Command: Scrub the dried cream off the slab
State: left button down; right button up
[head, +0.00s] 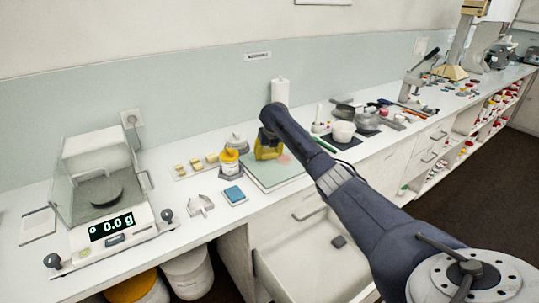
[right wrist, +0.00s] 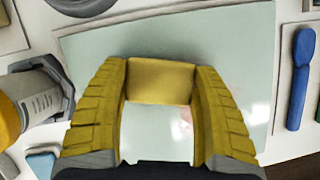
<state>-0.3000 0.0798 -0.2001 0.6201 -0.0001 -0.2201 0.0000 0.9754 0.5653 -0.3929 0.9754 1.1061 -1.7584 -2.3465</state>
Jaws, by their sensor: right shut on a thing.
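The pale green slab (head: 272,175) lies on the worktop below my right gripper (head: 266,152). It also fills most of the right wrist view (right wrist: 240,45). A faint pink smear of cream (head: 285,159) shows on it beside the gripper, and between the fingers in the right wrist view (right wrist: 184,118). My right gripper's yellow fingers (right wrist: 160,82) are closed on a yellow block (right wrist: 160,75), which looks like a sponge. I cannot tell whether the block touches the slab. My left gripper is out of view.
A jar with a yellow lid (head: 229,160) stands left of the slab. A blue-topped pad (head: 234,195) lies in front of the jar. A balance (head: 110,222) reading 0.0 g stands at left. A white bowl (head: 343,131) and several tools lie to the right.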

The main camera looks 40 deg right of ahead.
aim_at(287, 166)
jog(key=shift+w+f, duration=0.1)
jog(key=shift+w, duration=0.75)
jog(key=shift+d, duration=0.1)
jog(key=shift+d+f, duration=0.15)
jog(key=shift+d, duration=0.75)
jog(key=shift+s+d+f, duration=0.1)
jog(key=shift+s+d, duration=0.1)
jog(key=shift+d, duration=0.05)
jog(key=shift+s, duration=1.95)
jog(key=shift+s+a+r, duration=0.1)
jog(key=shift+s+r, duration=0.1)
jog(key=shift+s, duration=1.1)
jog(key=shift+s+r, duration=0.15)
jog(key=shift+s, duration=1.15)
jog(key=shift+s+f, duration=0.1)
jog(key=shift+s, duration=1.5)
